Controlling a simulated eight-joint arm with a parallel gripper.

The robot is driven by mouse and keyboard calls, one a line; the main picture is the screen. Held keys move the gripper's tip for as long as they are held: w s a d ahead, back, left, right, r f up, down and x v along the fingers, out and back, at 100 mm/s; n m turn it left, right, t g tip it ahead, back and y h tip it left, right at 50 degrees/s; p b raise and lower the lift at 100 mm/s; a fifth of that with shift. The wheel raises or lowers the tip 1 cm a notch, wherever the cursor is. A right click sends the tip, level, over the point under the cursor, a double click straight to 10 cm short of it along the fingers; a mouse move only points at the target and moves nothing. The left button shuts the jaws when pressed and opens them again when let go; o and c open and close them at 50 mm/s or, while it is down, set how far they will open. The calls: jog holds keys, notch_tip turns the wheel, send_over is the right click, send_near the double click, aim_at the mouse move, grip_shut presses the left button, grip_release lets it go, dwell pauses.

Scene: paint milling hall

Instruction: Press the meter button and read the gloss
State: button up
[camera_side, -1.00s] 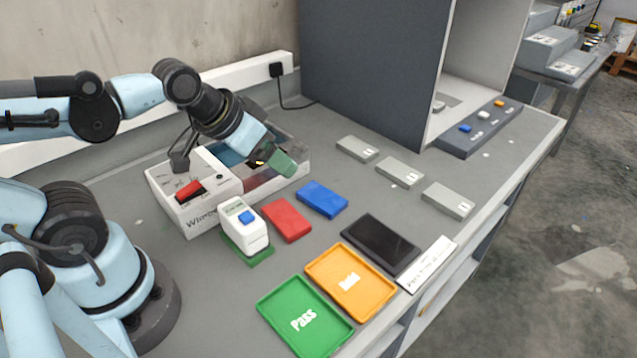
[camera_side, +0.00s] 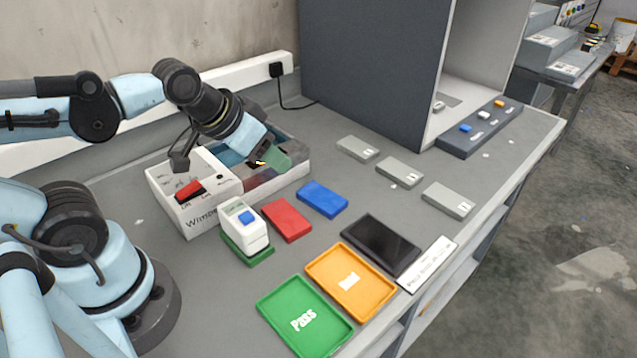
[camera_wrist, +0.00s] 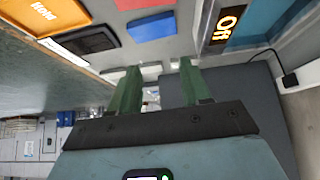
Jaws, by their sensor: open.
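The white meter (camera_side: 246,232) with a blue button (camera_side: 247,217) on top stands upright on a green panel (camera_side: 258,258), left of the red panel. I cannot read any gloss value on it, and it is not clearly seen in the wrist view. My gripper (camera_side: 276,157) has green fingers and hangs above the open box behind the meter, up and right of the button and apart from it. In the wrist view my gripper (camera_wrist: 157,88) shows its two fingers spread, with no object clearly held between them.
The white box (camera_side: 210,208) has a red switch. Red (camera_side: 287,220) and blue (camera_side: 322,199) panels lie beside the meter. A black panel (camera_side: 381,245), orange Hold tray (camera_side: 325,263) and green Pass tray (camera_side: 275,312) lie in front. Several grey blocks (camera_side: 400,171) lie right.

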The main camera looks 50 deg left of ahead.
grip_shut()
dwell(1.4)
